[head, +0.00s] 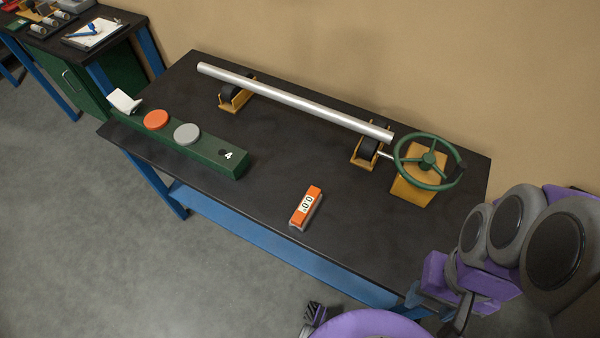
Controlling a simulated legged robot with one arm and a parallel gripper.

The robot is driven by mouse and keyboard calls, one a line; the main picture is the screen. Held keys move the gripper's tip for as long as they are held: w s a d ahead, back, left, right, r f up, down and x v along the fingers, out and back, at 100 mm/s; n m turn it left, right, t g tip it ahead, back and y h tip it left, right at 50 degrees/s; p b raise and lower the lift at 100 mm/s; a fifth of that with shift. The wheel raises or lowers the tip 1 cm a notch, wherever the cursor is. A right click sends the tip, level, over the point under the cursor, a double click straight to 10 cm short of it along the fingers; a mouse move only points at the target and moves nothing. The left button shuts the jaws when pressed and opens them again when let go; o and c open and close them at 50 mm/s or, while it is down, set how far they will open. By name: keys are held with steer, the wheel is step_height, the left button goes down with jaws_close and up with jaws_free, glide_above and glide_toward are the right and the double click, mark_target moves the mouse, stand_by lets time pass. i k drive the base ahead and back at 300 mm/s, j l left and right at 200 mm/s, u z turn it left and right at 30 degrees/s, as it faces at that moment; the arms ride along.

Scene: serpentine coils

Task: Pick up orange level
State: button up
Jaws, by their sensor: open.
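The orange level (306,206) is a small orange and grey block with a white display reading about 0.0. It lies on the dark tabletop near the front edge, in the middle of the head view, tilted slightly in the picture. My gripper (438,304) is at the lower right, beside the front right corner of the table. It is open, apart from the level and to its right. Its fingers are small and partly hidden by my own purple and grey arm parts.
A long silver pipe (290,100) rests on two roller stands behind the level. A green handwheel (428,163) stands at the right. A green block (180,143) with orange and grey discs lies at the left. The tabletop (260,205) around the level is clear.

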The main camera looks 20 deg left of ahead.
mark_target(304, 212)
steer(key=k+u, duration=0.1)
steer(key=u, duration=0.5)
steer(key=i+l+u, duration=0.15)
steer(key=u, duration=0.6)
